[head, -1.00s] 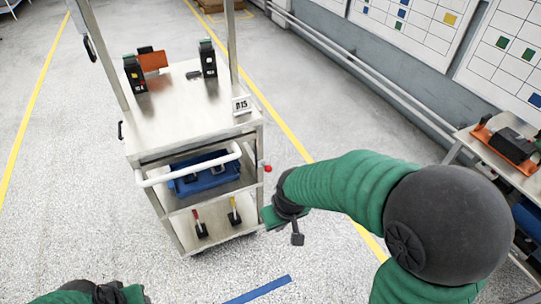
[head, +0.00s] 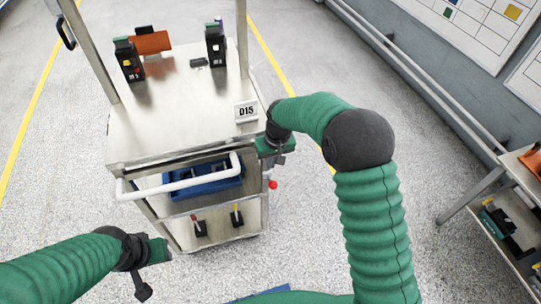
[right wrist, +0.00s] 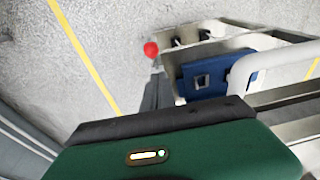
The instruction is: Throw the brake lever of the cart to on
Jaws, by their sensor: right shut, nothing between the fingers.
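The metal cart (head: 178,112) stands in front of me, with a sign reading D15 on its top. The brake lever's red ball knob (head: 272,184) sticks out low on the cart's right side.
A white push handle (head: 180,186) crosses the cart's front, before a blue bin (head: 212,184). Two small levers stand on the bottom shelf. Black devices stand on the cart's top. A bench (head: 505,195) is at the right; the floor between is clear.

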